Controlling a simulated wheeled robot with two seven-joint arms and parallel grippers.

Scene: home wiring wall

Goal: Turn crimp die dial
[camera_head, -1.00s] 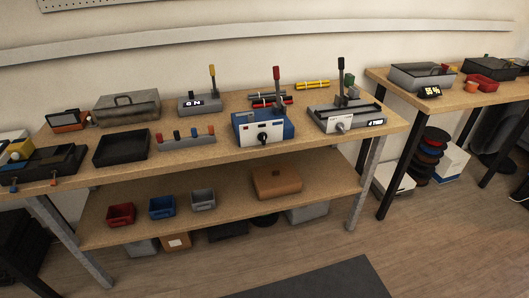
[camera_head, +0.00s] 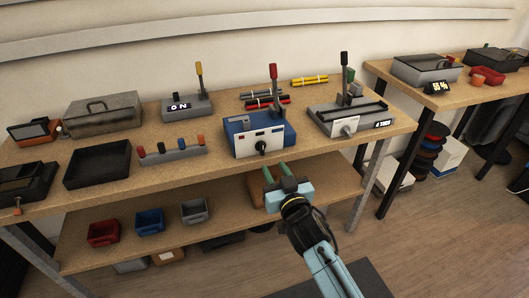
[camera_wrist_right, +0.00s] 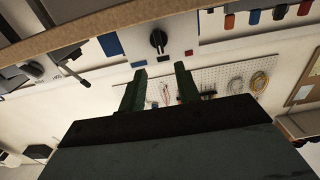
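The crimp die dial appears to be the black knob (camera_head: 261,147) on the white front panel of the blue machine (camera_head: 286,130), which has a red-tipped lever. The knob also shows in the right wrist view (camera_wrist_right: 158,40), where the picture is turned over. My right gripper (camera_head: 278,173) is in front of the bench, below and apart from the knob. Its two green fingers are spread with nothing between them, and they also show in the right wrist view (camera_wrist_right: 160,84). My left gripper is not in view.
A grey machine (camera_head: 325,119) with a black lever and its own knob stands to the right. A row of coloured handles (camera_head: 172,153) and a black tray (camera_head: 98,166) are to the left. The lower shelf (camera_head: 85,255) holds several bins. The space before the blue machine is clear.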

